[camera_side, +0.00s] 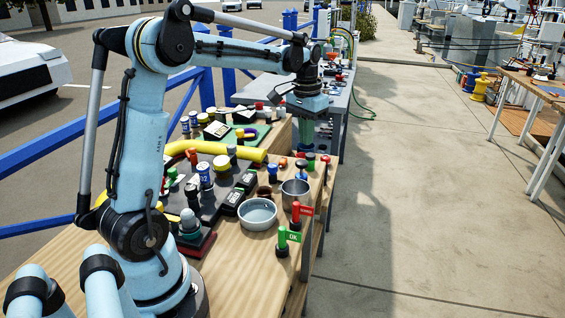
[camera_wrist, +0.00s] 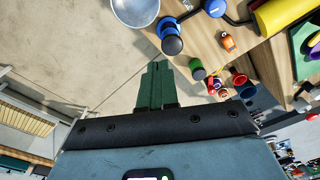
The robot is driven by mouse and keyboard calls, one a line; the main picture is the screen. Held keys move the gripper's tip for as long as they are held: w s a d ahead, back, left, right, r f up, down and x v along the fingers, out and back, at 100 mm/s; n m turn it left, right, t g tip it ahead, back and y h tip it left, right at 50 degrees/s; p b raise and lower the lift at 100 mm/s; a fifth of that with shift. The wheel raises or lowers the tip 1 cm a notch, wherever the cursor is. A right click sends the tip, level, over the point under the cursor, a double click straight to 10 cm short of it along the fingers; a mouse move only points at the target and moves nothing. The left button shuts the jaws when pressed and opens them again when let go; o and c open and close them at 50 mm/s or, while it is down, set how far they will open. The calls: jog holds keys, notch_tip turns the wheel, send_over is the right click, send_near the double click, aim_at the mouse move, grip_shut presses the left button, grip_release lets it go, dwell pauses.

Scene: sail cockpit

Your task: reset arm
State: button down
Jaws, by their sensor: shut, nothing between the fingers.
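My arm is light blue with dark joints and is bent over the wooden bench (camera_side: 245,288) in the side view. My gripper (camera_side: 306,148) hangs near the far right end of this bench, and its fingertips are partly hidden behind and among small items. In the wrist view my gripper (camera_wrist: 156,72) shows dark green fingers pressed together with nothing between them. The fingertips appear over the bench edge and the pavement beside it in that view.
A blue railing (camera_side: 40,160) runs behind. Open pavement (camera_side: 420,200) lies to the right.

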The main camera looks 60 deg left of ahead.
jog(key=s+d+m+t, duration=0.1)
jog(key=s+d+t, duration=0.2)
jog(key=s+d, duration=0.3)
jog(key=s+d+f+m+t, duration=0.1)
jog(key=s+d+t, duration=0.2)
jog(key=d, duration=0.9)
jog(key=s, duration=0.3)
jog(key=shift+s+f+m+t, duration=0.25)
jog(key=shift+f+m+t, duration=0.05)
jog(key=shift+m, duration=0.1)
jog(key=shift+d, duration=0.1)
